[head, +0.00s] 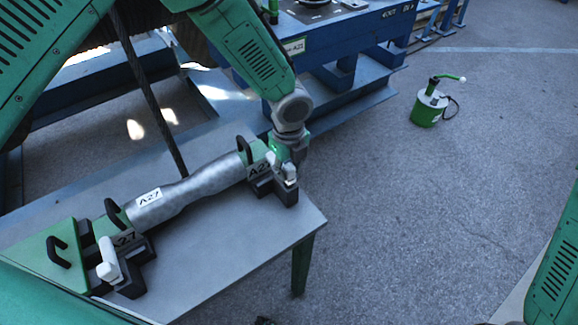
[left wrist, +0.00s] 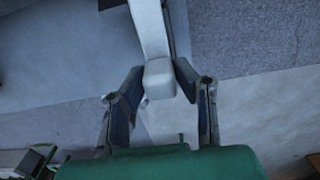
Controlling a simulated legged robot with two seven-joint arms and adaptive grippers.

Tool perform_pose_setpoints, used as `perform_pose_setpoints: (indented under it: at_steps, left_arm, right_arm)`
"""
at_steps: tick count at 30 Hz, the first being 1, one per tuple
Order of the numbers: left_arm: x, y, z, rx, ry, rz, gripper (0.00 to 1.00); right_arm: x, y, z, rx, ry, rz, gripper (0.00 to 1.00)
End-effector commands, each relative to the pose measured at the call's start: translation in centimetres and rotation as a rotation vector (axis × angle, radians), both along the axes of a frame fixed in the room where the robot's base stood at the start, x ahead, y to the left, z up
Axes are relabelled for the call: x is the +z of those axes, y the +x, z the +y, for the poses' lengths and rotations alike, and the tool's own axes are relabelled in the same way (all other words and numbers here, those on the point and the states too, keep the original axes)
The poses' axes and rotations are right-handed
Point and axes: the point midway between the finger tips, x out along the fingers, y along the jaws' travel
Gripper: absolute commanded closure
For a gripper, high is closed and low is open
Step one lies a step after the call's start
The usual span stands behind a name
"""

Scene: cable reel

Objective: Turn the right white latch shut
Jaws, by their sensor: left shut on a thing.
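The right white latch (head: 291,173) sits on the dark clamp block (head: 285,193) at the right end of the silver cylinder (head: 196,188). My left gripper (head: 284,163) is down at this latch and partly hides it in the head view. In the left wrist view the white latch (left wrist: 151,35) runs down from the top edge, and its blunt end lies between the two fingers of my left gripper (left wrist: 161,75). The fingers are shut on that end. My right gripper is not in view.
The left white latch (head: 108,259) stands on its clamp at the left of the grey table (head: 235,240). Black handles (head: 113,213) stick up near both clamps. A dark cable (head: 148,90) rises behind the cylinder. A green canister (head: 430,107) stands apart on the floor.

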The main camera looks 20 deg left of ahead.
Motion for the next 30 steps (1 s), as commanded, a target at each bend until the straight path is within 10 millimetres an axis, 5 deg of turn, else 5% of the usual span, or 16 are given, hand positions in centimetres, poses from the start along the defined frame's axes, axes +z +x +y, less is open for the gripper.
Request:
perform_pose_setpoints:
  at_steps: [12,13,15,25,30]
  left_arm:
    - [0.4,0.5,-0.1,-0.015,-0.004,-0.013,1.0]
    - [0.4,0.5,-0.1,-0.015,-0.004,-0.013,0.72]
    - [0.4,0.5,-0.1,-0.015,-0.004,-0.013,0.55]
    - [0.3,0.2,0.0,-0.011,0.0,-0.005,0.55]
    - [2.3,0.2,0.0,-0.012,-0.001,-0.007,0.55]
  right_arm:
    - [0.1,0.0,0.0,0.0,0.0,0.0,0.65]
    - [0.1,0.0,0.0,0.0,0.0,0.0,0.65]
    - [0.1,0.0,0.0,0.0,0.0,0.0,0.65]
    - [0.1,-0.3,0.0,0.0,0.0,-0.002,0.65]
    - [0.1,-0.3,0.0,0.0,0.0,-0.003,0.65]
